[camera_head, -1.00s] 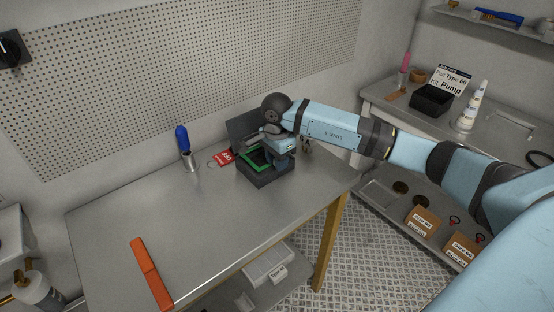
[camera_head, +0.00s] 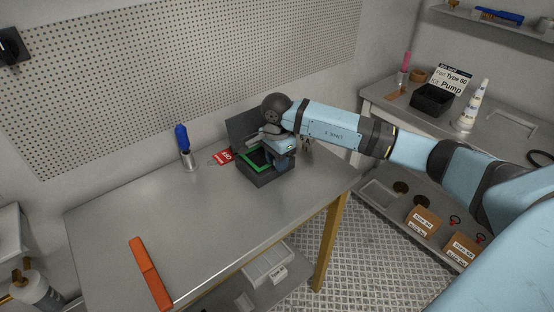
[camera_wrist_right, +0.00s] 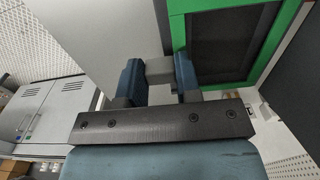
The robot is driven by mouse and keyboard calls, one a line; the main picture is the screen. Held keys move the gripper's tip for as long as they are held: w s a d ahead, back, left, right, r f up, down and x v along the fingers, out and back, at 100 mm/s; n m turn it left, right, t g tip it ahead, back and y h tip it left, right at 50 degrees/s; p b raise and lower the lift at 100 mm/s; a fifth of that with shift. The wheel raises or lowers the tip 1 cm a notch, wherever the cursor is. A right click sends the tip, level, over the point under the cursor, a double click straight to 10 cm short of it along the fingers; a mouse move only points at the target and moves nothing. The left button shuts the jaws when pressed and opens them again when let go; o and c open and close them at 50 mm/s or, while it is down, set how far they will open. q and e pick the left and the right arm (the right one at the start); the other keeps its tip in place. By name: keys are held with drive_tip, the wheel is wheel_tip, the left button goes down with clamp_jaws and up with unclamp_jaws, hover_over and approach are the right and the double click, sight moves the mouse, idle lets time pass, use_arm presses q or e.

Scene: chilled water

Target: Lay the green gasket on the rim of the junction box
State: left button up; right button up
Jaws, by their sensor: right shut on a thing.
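The junction box (camera_head: 267,178) is a dark grey open box near the back right of the metal table, with its lid (camera_head: 241,126) standing up behind. The green gasket (camera_head: 248,168) is a rectangular frame at the box's top. I cannot tell whether it touches the rim all round. My right gripper (camera_head: 281,160) is over the box's right side. In the right wrist view its two blue fingers (camera_wrist_right: 160,78) are shut on a small grey tab beside the green gasket (camera_wrist_right: 222,86), which frames a dark opening. The arm hides part of the box. My left gripper is not in view.
A blue-handled tool in a metal cup (camera_head: 187,150) and a red tag (camera_head: 222,157) are left of the box. An orange bar (camera_head: 151,273) lies at the table's front left. The table's middle is clear. A pegboard (camera_head: 180,70) stands behind.

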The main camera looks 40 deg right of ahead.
drive_tip(key=o, duration=1)
wheel_tip(320, 180, up, 14)
drive_tip(key=shift+b, duration=0.3)
drive_tip(key=shift+s+f, duration=0.1)
drive_tip(key=shift+f, duration=0.1)
